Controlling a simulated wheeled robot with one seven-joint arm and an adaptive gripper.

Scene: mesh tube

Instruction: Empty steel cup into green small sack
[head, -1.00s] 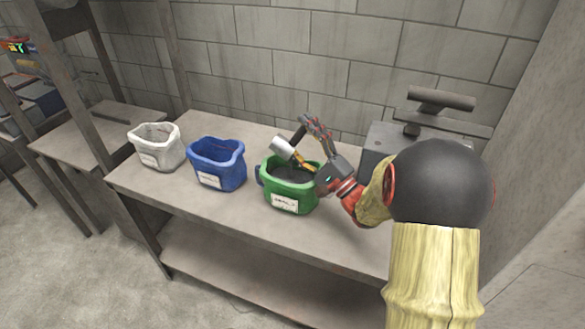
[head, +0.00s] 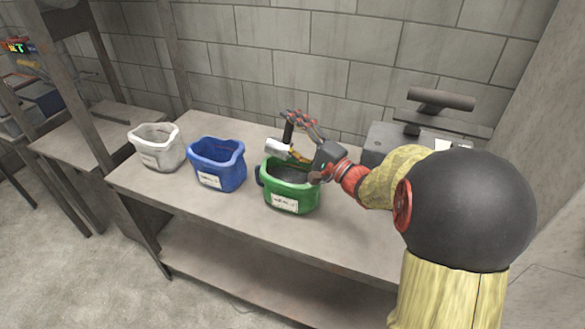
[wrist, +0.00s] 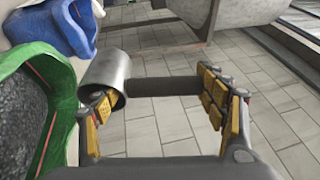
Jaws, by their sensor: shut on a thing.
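The steel cup (head: 278,146) is held tipped on its side just above the back rim of the green small sack (head: 290,197). My gripper (head: 297,138) is shut on the cup, with a dark bar, seemingly its handle, between the fingers. In the wrist view, the cup (wrist: 106,72) is at the left finger, its mouth facing down and toward the camera; the gripper (wrist: 155,100) spans cup and bar. The green sack (wrist: 60,125) is at the left edge there, with a dark grey inside. I cannot tell what is in the cup.
A blue sack (head: 217,165) and a white sack (head: 157,148) stand left of the green one on the table (head: 235,205). A grey machine (head: 400,140) stands at the right by the block wall. The table front is clear.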

